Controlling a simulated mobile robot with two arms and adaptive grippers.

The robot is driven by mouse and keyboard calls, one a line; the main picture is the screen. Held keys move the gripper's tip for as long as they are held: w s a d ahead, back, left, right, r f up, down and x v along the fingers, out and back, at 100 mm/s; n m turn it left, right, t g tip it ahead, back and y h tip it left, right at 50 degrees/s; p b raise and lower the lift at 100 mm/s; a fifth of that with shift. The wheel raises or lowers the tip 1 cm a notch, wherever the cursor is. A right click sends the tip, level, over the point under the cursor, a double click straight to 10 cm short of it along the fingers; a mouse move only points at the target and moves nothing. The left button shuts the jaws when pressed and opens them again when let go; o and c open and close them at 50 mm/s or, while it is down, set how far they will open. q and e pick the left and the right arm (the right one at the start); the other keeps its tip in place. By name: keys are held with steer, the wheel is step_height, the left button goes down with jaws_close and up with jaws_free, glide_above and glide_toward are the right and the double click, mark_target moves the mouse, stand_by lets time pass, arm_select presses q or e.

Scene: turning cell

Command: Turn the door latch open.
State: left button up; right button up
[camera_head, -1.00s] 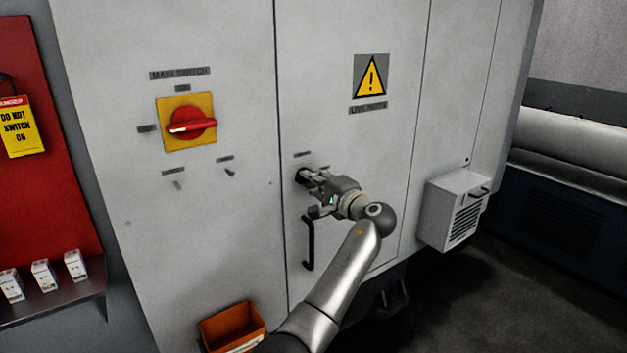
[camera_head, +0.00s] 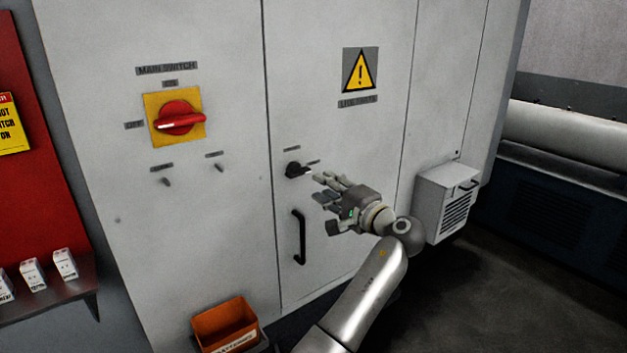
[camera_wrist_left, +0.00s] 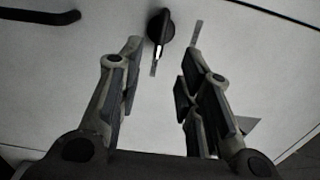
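The door latch (camera_head: 295,170) is a small black knob on the grey cabinet door (camera_head: 340,220), above the black door handle (camera_head: 299,237). Its grip points right in the head view, toward the right-hand of two small labels; the lettering is too small to read. In the left wrist view the latch (camera_wrist_left: 160,27) has a white-tipped pointer facing down toward a label. My left gripper (camera_head: 320,187) is open and empty, a little right of the latch and apart from it. Both its fingers (camera_wrist_left: 158,62) show spread in the wrist view. The door sits flush. My right gripper is out of view.
A red main switch (camera_head: 179,120) on a yellow plate is left of the door. An orange bin (camera_head: 225,325) stands below. A vented box (camera_head: 447,202) juts out at the right. A red board (camera_head: 30,190) and a shelf (camera_head: 50,300) are at far left.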

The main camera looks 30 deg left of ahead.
arm_select(q)
steer(key=shift+v, duration=1.35)
